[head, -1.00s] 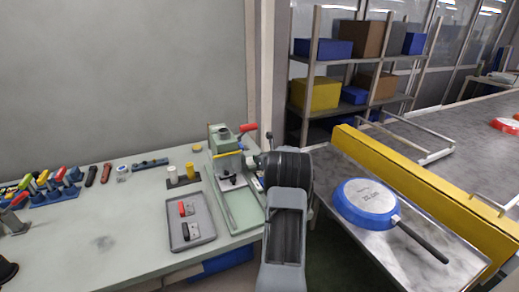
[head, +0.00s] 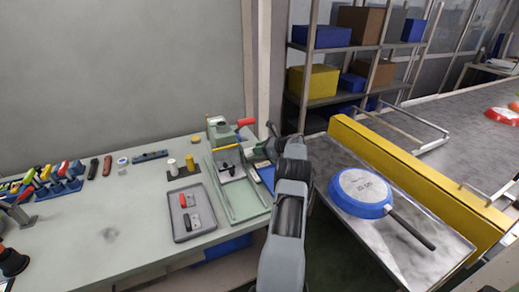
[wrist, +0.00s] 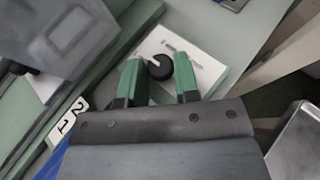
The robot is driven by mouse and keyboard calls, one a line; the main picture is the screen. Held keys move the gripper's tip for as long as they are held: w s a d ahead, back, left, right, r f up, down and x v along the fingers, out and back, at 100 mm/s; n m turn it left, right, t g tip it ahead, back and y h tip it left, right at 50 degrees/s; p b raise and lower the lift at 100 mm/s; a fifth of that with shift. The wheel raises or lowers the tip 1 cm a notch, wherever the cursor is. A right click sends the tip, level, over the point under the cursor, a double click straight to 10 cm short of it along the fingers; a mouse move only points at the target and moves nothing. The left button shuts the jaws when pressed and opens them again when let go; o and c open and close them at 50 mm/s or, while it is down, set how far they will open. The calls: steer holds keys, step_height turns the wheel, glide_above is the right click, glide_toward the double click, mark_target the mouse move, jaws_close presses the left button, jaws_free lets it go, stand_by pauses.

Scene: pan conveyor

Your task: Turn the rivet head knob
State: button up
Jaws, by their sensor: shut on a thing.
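A black round knob (wrist: 159,67) shows in the wrist view, on or in front of a pale block with small dark writing. I take it for the rivet head knob. The green fingers of my gripper (wrist: 157,72) stand on both sides of it, shut on it. The grey-green press (head: 222,133) with a red handle (head: 246,122) stands at the back of the bench in the head view. In that view my arm reaches to the press's right side and hides the grip; I cannot make out the knob there.
A white tag marked 2 and 1 (wrist: 68,117) lies left of the fingers. A grey tray (head: 175,219) with a red and a dark part sits on the bench. A blue pan (head: 360,188) lies upside down on the metal table, beside a yellow rail (head: 400,172).

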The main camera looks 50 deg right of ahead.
stand_by(0.5)
steer(key=o, duration=0.9)
steer(key=shift+c, duration=0.2)
steer(key=v, duration=1.4)
steer(key=shift+b, duration=0.3)
steer(key=shift+w, duration=0.1)
